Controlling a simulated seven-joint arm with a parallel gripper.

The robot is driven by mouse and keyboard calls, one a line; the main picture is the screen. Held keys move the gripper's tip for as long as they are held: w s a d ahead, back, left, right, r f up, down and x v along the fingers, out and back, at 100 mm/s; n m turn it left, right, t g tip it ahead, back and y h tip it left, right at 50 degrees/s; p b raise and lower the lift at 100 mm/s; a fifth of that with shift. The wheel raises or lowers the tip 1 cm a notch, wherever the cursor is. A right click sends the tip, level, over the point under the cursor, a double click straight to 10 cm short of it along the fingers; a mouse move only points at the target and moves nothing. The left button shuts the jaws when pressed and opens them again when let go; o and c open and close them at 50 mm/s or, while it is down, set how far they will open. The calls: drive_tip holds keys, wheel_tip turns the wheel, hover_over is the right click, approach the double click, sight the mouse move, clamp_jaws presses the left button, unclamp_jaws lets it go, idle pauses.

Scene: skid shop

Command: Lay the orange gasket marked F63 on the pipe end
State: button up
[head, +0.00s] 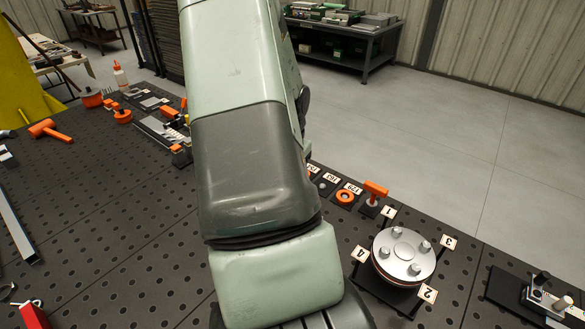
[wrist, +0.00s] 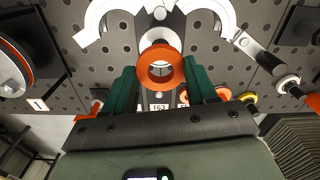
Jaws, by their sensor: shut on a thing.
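My gripper (wrist: 160,68) shows in the wrist view with its two green fingers shut on an orange ring gasket (wrist: 160,79). The fingers hold it by its left and right sides. A pale round pipe end (wrist: 159,37) shows just beyond the gasket, partly covered by it; I cannot tell whether they touch. White curved pieces (wrist: 98,20) flank the pipe end. I cannot read a marking on the held gasket. A small tag (wrist: 158,107) below it appears upside down and is hard to read. In the head view my arm hides the gripper, gasket and pipe end.
A bolted round flange (head: 403,254) with number tags stands at the right of the perforated table. Another orange ring (head: 345,197) lies by small tags and an orange-handled tool (head: 375,189). An orange mallet (head: 48,130) lies at the left. A dark stand (head: 500,288) is at the far right.

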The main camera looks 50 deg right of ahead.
drive_tip(key=shift+f, duration=0.95)
drive_tip(key=shift+f, duration=1.85)
idle(0.4)
drive_tip(key=o, duration=1.4)
drive_tip(key=shift+c, duration=0.2)
drive_tip(key=shift+r, duration=0.1)
wheel_tip(320, 180, up, 7)
idle(0.6)
